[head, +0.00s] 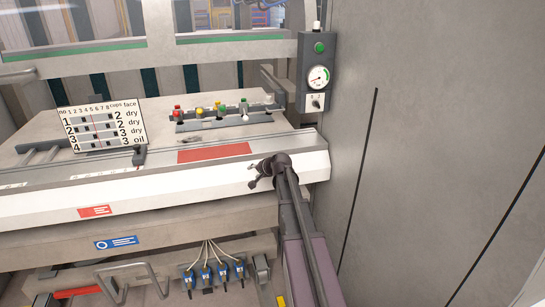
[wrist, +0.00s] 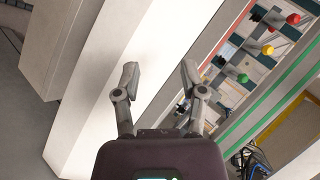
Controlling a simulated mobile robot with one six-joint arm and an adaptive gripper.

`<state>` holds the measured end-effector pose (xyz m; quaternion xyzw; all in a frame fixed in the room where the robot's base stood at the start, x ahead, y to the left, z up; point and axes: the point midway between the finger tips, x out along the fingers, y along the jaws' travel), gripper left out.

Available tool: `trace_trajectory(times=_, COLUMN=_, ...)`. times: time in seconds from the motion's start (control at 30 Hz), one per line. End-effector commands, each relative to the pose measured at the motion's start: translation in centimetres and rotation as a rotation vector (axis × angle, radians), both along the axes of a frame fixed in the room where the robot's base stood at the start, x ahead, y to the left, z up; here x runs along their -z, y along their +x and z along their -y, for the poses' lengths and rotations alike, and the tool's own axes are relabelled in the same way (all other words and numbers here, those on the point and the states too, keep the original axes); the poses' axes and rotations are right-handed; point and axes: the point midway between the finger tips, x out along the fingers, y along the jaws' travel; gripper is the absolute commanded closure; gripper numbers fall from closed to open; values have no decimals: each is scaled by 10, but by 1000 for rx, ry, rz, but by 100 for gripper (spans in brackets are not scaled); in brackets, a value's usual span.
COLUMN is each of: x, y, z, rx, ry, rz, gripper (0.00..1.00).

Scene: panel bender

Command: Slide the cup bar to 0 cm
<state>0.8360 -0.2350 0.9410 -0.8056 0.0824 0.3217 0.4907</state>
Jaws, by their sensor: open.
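A dark rail (head: 224,125) carrying red, yellow, green and white knobs lies across the table's back right. It may be the cup bar, but I cannot tell for sure. The coloured knobs show at the upper right of the wrist view (wrist: 268,50). A small dark block (head: 138,157) sits left of the red plate, on a strip with pale marks; the marks are too small to read. My gripper (head: 255,177) is open and empty in front of the table's right front edge. In the wrist view its fingers (wrist: 159,72) are spread, with the white front panel behind them.
A chart board (head: 102,124) stands at the table's left. A red plate (head: 214,152) lies near the front edge. A gauge box (head: 315,72) and a grey wall (head: 430,150) bound the right. Blue fittings with hoses (head: 222,272) sit below, near a handle (head: 130,275).

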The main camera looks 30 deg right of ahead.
Motion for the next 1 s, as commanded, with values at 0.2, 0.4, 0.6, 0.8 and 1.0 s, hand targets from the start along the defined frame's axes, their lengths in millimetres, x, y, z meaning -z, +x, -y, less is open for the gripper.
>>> trace_trajectory(times=0.2, x=34, y=-80, z=-113, rx=-294, ry=-186, rz=-211, gripper=46)
trace_trajectory(times=0.4, x=59, y=-164, z=-181, rx=-543, ry=-358, rz=-411, gripper=46)
trace_trajectory(times=0.6, x=72, y=-243, z=-219, rx=-741, ry=-509, rz=-592, gripper=46)
trace_trajectory(times=0.8, x=74, y=-288, z=-233, rx=-845, ry=-597, rz=-704, gripper=46)
trace_trajectory(times=1.0, x=75, y=-299, z=-235, rx=-873, ry=-621, rz=-738, gripper=46)
